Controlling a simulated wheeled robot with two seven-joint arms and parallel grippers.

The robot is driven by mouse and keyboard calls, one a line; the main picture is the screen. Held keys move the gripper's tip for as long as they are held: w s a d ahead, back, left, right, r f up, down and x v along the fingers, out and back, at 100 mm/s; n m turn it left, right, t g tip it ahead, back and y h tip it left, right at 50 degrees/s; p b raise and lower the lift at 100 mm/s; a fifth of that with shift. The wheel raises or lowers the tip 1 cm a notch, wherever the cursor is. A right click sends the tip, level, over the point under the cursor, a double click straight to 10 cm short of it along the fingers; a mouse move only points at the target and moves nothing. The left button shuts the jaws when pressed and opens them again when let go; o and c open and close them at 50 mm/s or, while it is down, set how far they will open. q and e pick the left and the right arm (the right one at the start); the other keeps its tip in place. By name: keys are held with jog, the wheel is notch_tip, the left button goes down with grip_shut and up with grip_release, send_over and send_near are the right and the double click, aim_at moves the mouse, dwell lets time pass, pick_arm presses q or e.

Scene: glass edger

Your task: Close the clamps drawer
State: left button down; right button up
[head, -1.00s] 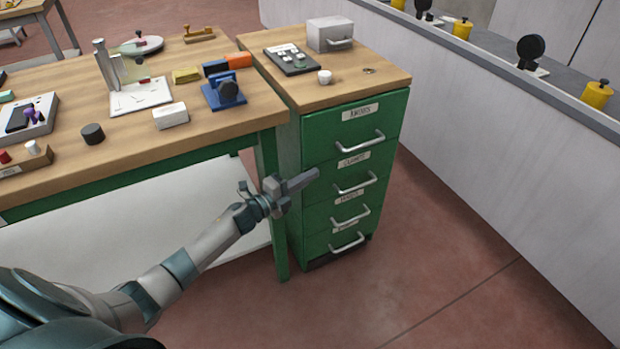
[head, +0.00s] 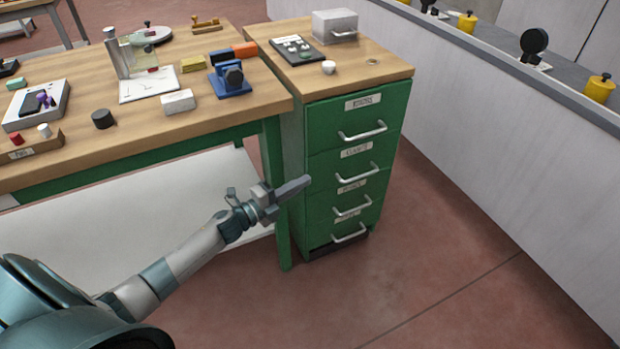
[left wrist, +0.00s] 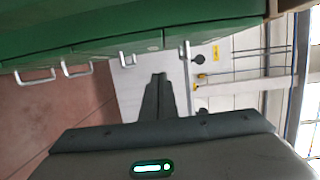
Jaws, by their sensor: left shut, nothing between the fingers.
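The green drawer cabinet (head: 293,140) stands at the right end of the workbench, with several labelled drawers stacked on its front. The label on the second drawer from the top (head: 325,165) seems to be the clamps one, but it is blurred. The drawer fronts look flush or nearly so; I cannot tell a small gap. My left gripper (head: 306,181) is shut and empty, at the cabinet's left front edge in the picture. In the left wrist view its fingers (left wrist: 158,95) point past the row of handles (left wrist: 127,58), apart from them. My right gripper is not in view.
The wooden bench (head: 60,155) holds several tools, including a blue clamp-like fixture (head: 230,85). A grey box (head: 335,26) and a dark tray (head: 298,50) sit on the cabinet top. A low grey wall (head: 480,130) runs along the right. The floor before the cabinet is clear.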

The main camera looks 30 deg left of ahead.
pick_arm(q)
jog(key=v, duration=0.3)
jog(key=shift+s+a, duration=0.1)
jog(key=shift+s, duration=0.15)
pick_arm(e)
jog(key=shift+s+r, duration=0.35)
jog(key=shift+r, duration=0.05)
